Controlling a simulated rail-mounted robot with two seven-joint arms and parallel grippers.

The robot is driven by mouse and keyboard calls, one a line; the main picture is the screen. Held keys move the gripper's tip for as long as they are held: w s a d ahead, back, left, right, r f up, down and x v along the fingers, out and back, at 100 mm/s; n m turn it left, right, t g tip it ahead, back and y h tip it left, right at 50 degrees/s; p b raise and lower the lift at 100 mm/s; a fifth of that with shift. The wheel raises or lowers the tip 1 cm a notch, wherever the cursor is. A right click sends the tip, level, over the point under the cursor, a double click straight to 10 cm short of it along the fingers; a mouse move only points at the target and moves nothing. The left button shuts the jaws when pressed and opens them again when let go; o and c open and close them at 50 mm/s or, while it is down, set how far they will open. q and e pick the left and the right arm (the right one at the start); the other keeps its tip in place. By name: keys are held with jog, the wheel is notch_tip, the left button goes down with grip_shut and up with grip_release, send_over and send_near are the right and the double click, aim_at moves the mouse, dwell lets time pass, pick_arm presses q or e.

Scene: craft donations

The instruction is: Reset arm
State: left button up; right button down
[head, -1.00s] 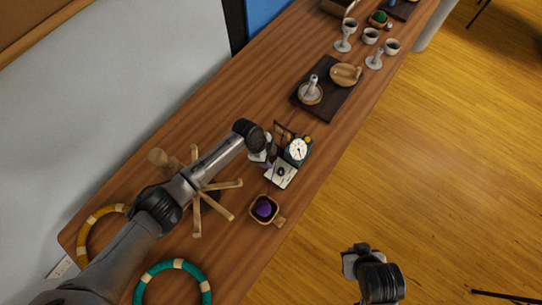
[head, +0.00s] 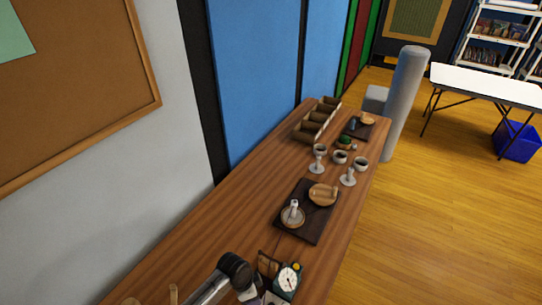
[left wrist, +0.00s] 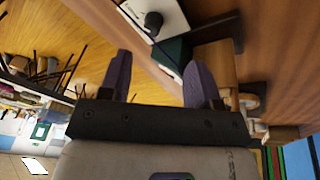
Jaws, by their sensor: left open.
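My left arm comes in at the bottom of the head view, its gripper (head: 248,294) low beside a dark green clock-like scale (head: 288,280). In the left wrist view the gripper's two purple-grey fingers (left wrist: 160,80) stand apart with nothing between them. A dark green block-shaped thing (left wrist: 172,52), perhaps the scale, and a white panel with a dark knob (left wrist: 153,20) lie just beyond the fingertips. I cannot tell whether the gripper touches them. My right gripper is in no current view.
The long wooden table (head: 225,225) runs away to the back. A dark tray (head: 318,228) holds a wooden plate and a small dish. Cups (head: 340,157) and a brown rack (head: 317,120) stand farther back. A wall bounds the left; open floor (head: 430,230) lies right.

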pick_arm(q)
jog(key=w+r+n+t, duration=0.3)
jog(key=r+n+t, duration=0.35)
jog(key=r, duration=1.55)
jog(key=s+a+n+t+y, duration=0.25)
jog(key=s+a+n, duration=0.25)
jog(key=s+a, duration=0.95)
jog(key=s+a+f+n+g, duration=0.1)
jog(key=s+f+g, duration=0.1)
jog(key=s+f, duration=0.55)
jog(key=s+f+g, duration=0.3)
jog(key=s+f, duration=0.1)
jog(key=s, duration=0.6)
notch_tip(320, 180, up, 17)
jog(key=p, duration=1.8)
jog(key=shift+s+r, duration=0.15)
jog(key=shift+s, duration=0.15)
